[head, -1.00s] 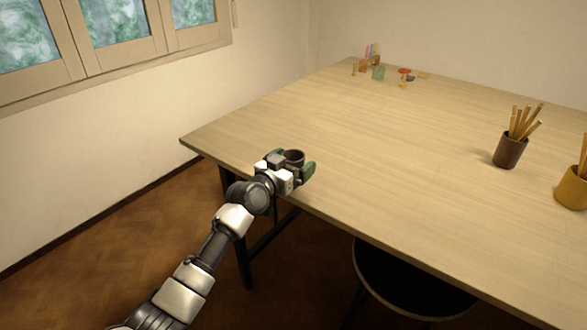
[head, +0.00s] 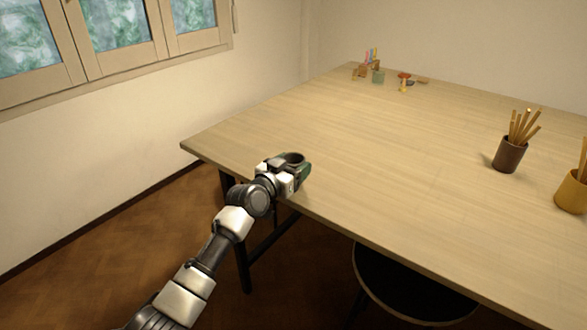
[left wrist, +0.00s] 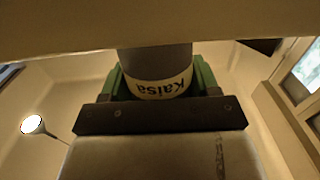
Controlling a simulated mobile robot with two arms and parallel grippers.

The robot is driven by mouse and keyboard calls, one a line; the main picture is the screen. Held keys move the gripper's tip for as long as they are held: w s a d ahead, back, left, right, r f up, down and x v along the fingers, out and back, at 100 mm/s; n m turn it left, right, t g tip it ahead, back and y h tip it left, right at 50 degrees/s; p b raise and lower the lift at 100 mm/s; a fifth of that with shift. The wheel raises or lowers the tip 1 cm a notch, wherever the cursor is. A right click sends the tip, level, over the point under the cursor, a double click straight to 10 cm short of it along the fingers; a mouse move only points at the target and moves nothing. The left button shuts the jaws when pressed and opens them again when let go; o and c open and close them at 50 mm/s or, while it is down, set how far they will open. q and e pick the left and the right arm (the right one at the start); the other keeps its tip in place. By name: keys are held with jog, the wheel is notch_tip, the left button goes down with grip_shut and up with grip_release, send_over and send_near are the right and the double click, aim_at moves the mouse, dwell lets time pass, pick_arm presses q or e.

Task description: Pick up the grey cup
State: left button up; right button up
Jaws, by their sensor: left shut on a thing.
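The grey cup (head: 294,157) is at the near left edge of the table. In the head view only its dark rim and part of its inside show. My left gripper (head: 290,167) is shut on it, with green fingers on either side of its wall. In the left wrist view the cup (left wrist: 155,62) appears upside down between the green fingers (left wrist: 157,82). It carries a pale label that reads "Kaisa". The cup's base is hidden in both views, so I cannot tell whether it touches the tabletop. My right gripper is not in view.
The wooden table (head: 380,150) is mostly clear around the cup. A brown pot of sticks (head: 509,154) and a yellow pot (head: 572,191) stand at the right. Several small items, including a green one (head: 378,77), are at the far end. A round stool (head: 410,285) is below the near edge.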

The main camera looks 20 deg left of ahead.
pick_arm(q)
notch_tip(320, 180, up, 4)
jog(key=shift+r, duration=0.1)
jog(key=s+d+r, duration=0.6)
jog(key=d, duration=0.4)
jog(key=s+a+f+n+y, duration=0.1)
jog(key=s+a+f+y, duration=0.15)
jog(key=s+f, duration=0.45)
jog(key=s+a+f+n+t+y, duration=0.1)
jog(key=s+a+f+n+y, duration=0.2)
jog(key=s, duration=0.7)
jog(key=s+a+f+y, duration=0.1)
jog(key=s+a+f, duration=0.4)
jog(key=s, duration=0.4)
jog(key=w+r+p, duration=0.4)
jog(key=w+r, duration=0.2)
jog(key=w, duration=0.4)
jog(key=w+r+p, duration=0.5)
jog(key=w+r, duration=0.2)
jog(key=w, duration=0.4)
jog(key=w+r+p, duration=0.4)
jog(key=w+r, duration=0.3)
jog(key=w, duration=0.3)
jog(key=shift+w+d+r+h, duration=0.15)
jog(key=shift+w+d+h, duration=0.05)
jog(key=shift+w+h, duration=0.2)
